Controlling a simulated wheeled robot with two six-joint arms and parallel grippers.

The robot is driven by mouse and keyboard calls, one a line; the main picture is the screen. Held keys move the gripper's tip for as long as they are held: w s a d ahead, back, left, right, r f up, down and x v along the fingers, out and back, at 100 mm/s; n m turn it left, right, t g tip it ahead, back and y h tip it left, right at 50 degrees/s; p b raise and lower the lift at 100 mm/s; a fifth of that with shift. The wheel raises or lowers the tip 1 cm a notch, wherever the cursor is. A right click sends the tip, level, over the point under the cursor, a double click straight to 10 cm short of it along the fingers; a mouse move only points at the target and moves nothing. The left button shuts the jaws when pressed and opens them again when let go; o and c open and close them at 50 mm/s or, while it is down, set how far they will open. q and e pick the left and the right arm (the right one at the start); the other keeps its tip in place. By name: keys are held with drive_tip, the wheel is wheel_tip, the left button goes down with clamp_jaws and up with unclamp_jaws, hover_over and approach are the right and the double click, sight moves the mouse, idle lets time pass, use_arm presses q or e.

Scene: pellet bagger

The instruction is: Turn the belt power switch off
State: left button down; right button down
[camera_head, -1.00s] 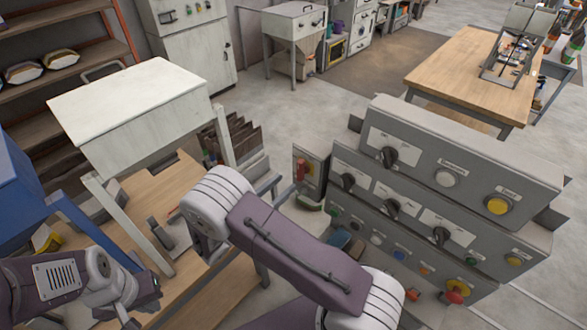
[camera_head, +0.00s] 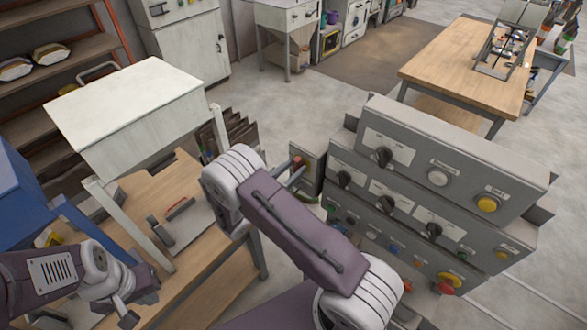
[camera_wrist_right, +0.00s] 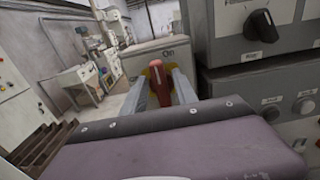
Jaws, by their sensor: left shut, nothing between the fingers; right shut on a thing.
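The belt power switch is a small grey box (camera_head: 312,170) at the left end of the control panel, with a red lever (camera_head: 297,160). In the right wrist view the red lever (camera_wrist_right: 159,84) stands in front of a yellow plate, below a label reading "On" (camera_wrist_right: 168,53). My right gripper (camera_wrist_right: 166,88) is shut on the lever, one finger on each side. In the head view its arm partly hides the box. My left gripper (camera_head: 132,318) is shut and empty at the lower left, away from the switch.
The grey control panel (camera_head: 440,150) with several knobs and buttons stands right of the switch. A red mushroom button (camera_head: 449,280) is low on it. A wooden bench (camera_head: 215,260) and a white cabinet (camera_head: 125,105) stand left. Open floor lies behind.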

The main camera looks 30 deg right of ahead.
drive_tip(key=shift+w+a+f+n+p, duration=0.15)
drive_tip(key=shift+n+p, duration=0.25)
drive_tip(key=shift+n, duration=2.55)
drive_tip(key=shift+w+f+n+p, duration=0.25)
drive_tip(key=shift+n+p, duration=0.2)
drive_tip(key=shift+n, duration=2.45)
drive_tip(key=shift+w+a+f+n+p, duration=0.15)
drive_tip(key=shift+n+p, duration=0.25)
drive_tip(key=shift+n, duration=2.55)
drive_tip(key=c, duration=1.3)
unclamp_jaws()
drive_tip(key=shift+d, duration=0.1)
